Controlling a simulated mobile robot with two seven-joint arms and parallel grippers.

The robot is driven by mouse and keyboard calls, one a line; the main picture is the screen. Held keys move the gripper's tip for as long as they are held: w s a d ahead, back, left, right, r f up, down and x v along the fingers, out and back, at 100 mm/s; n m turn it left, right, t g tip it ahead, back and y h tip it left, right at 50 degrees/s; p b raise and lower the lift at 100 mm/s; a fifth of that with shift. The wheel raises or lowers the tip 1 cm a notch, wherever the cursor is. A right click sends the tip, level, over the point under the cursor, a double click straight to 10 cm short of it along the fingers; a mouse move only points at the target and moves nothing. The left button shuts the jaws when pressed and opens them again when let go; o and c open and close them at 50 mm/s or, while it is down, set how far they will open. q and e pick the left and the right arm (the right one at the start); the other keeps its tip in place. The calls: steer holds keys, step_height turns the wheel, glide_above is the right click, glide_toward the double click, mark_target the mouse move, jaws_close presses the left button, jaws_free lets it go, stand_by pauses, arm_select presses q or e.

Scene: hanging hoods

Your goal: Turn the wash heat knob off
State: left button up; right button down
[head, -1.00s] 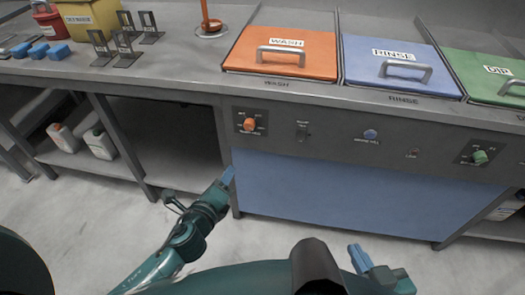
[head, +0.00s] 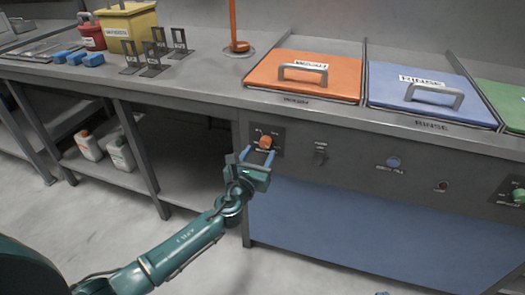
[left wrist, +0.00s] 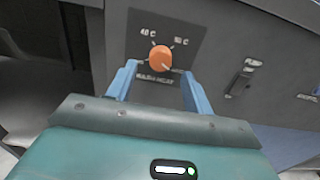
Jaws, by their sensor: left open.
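The orange wash heat knob (head: 265,142) sits on a dark label plate on the front panel, below the orange wash lid. In the left wrist view the knob (left wrist: 160,57) shows a pale mark at its lower right; 40 C and 50 C are printed above it. My left gripper (head: 257,155) is open just in front of and below the knob. In the left wrist view its two blue fingers (left wrist: 158,78) stand apart, one to each side of the knob, with no clear contact. Only a blue tip of my right gripper (head: 382,293) shows at the bottom edge.
To the right on the panel are a pump switch (head: 320,157), a blue button (head: 393,162), a red light (head: 441,186) and a green knob (head: 518,195). The orange wash lid (head: 318,78) has a grey handle above. An open shelf with white jugs (head: 120,152) lies left.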

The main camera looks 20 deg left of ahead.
mark_target(264, 145)
arm_select(q)
steer(key=shift+w+d+b, duration=0.1)
steer(key=shift+w+b, duration=0.2)
steer(key=shift+w, duration=1.5)
steer(key=shift+c, duration=0.5)
steer(key=c, duration=0.9)
steer(key=shift+o, duration=0.2)
